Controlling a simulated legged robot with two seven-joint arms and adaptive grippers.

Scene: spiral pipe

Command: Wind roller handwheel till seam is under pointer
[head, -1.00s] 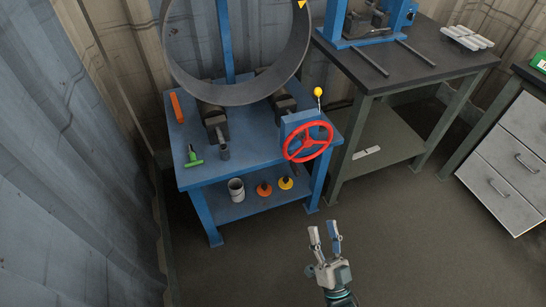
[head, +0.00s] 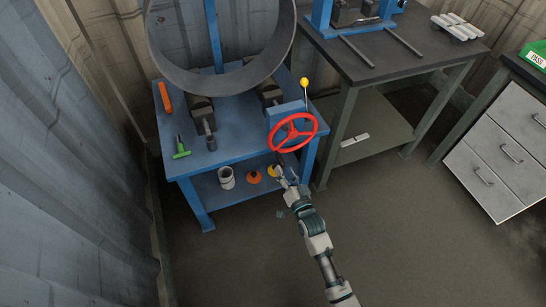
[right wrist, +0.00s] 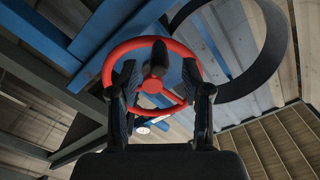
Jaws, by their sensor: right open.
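The red handwheel (head: 292,131) is on the front right of the blue roller stand (head: 235,148). A large grey pipe ring (head: 220,86) rests on the rollers; its top is cut off. I see neither the seam nor the pointer now. My right gripper (head: 285,175) is open, just below and in front of the wheel. In the right wrist view, the fingers (right wrist: 160,74) stand on either side of the wheel's red hub (right wrist: 154,86) and a dark handle (right wrist: 157,58); contact cannot be told. My left gripper is out of view.
A yellow-knobbed lever (head: 304,83) stands beside the wheel. A green tool (head: 181,149) and an orange bar (head: 165,97) lie on the stand. A white cup (head: 226,178) and an orange cone (head: 254,177) sit on its shelf. A dark workbench (head: 375,55) stands to the right.

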